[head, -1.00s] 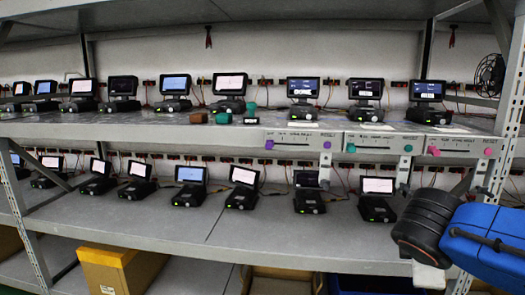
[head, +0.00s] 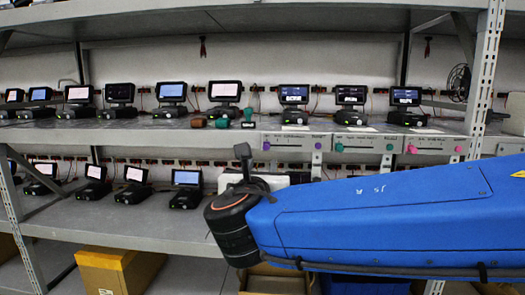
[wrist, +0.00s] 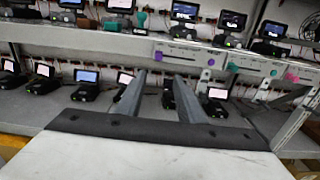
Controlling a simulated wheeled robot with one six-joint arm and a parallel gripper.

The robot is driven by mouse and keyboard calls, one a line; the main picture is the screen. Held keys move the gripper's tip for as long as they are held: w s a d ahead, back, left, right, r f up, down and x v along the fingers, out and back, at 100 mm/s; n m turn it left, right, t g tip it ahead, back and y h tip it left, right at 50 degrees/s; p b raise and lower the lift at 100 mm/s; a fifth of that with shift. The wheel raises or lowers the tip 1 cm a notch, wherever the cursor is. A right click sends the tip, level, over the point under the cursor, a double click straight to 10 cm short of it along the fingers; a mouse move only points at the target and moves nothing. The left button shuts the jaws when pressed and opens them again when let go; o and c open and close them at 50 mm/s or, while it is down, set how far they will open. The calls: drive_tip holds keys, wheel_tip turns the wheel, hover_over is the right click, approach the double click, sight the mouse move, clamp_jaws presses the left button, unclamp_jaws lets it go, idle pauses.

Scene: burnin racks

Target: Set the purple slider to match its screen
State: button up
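The purple slider knob (head: 266,146) sits at the left end of its slot on the left grey panel (head: 290,146) on the upper shelf's front edge. It also shows in the wrist view (wrist: 159,56). A purple mark (head: 316,136) lies by the panel's right end. The screen above this panel (head: 293,94) is dark blue with pale marks too small to read. In the wrist view, my gripper (wrist: 160,76) has its two fingers spread apart with nothing between them. It points toward the shelves and appears short of the panel. In the head view, my arm largely hides the gripper.
Matching panels with a teal knob (head: 339,147) and a pink knob (head: 412,149) sit to the right. Green and brown objects (head: 222,122) stand on the upper shelf. A rack post (head: 487,75) rises at right. Several monitors line both shelves.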

sight(267, 147)
drive_tip(key=w, duration=1.7)
drive_tip(key=shift+w+d, duration=0.15)
drive_tip(key=shift+d, duration=0.1)
clamp_jaws()
